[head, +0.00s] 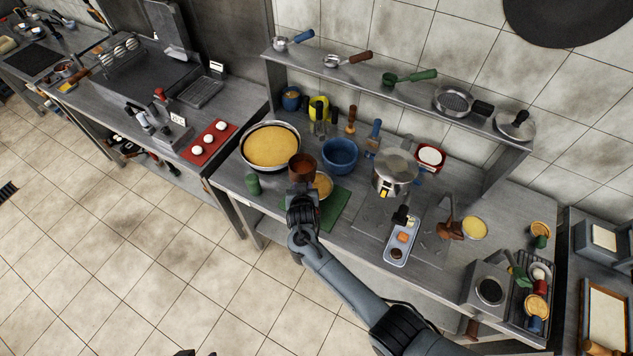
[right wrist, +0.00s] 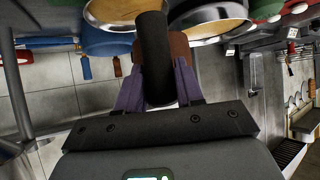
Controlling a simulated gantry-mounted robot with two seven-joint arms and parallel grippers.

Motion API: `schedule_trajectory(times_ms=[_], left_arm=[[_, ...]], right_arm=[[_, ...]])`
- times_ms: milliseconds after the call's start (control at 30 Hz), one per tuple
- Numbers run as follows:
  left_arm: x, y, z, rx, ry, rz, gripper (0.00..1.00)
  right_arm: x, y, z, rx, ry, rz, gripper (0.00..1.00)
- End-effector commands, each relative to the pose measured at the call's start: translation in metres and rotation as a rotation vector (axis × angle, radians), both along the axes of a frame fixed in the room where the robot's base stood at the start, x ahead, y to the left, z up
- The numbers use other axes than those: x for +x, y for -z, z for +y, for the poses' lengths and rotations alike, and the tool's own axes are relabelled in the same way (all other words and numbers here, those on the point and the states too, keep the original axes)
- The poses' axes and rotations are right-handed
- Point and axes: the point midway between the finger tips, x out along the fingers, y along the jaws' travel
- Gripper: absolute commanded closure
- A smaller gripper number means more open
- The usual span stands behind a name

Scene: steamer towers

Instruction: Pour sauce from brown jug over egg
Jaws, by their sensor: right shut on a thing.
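A brown jug (head: 302,167) is held by my right gripper (head: 302,188), which is shut on its black handle (right wrist: 153,60). The jug looks about upright; its contents are too dark to tell. A round dish with a pale yellow filling (head: 323,186), perhaps the egg, sits on a green mat (head: 335,214). My gripper and the jug partly cover it. In the right wrist view the jug's brown side (right wrist: 180,47) shows behind the handle, with a yellow-filled dish (right wrist: 120,10) beyond. Dark tips at the head view's bottom edge may be my left gripper (head: 196,353).
A large pan of yellow filling (head: 270,147) stands left of the jug. A blue bowl (head: 340,155) is close on its right, and a green shaker (head: 253,184) on its left. A steel pot (head: 394,175) and a small tray (head: 402,241) stand farther right.

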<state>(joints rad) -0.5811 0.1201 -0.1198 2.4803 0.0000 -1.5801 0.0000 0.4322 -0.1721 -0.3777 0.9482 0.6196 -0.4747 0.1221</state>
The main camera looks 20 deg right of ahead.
Motion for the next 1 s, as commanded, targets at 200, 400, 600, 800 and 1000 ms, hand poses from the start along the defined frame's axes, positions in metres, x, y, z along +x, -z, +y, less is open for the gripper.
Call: schedule_trajectory(times_ms=[200,400,600,800,1000], left_arm=[[0.0,-0.004,0.002,0.007,0.004,-0.001,0.57],[0.0,-0.004,0.001,0.007,0.004,-0.001,0.57],[0.0,-0.003,0.001,0.003,0.002,-0.001,0.57],[0.001,0.002,-0.001,-0.004,-0.003,-0.001,0.57],[0.001,0.014,-0.002,-0.007,-0.004,-0.001,0.57]], right_arm=[[0.002,0.001,0.014,0.001,-0.007,-0.005,1.0],[0.002,0.002,0.015,0.0,-0.007,-0.006,1.0],[0.002,0.003,0.015,0.0,-0.007,-0.005,1.0],[0.002,0.008,0.015,0.0,-0.007,-0.005,1.0],[0.002,0.021,0.015,0.0,-0.007,-0.005,1.0]])
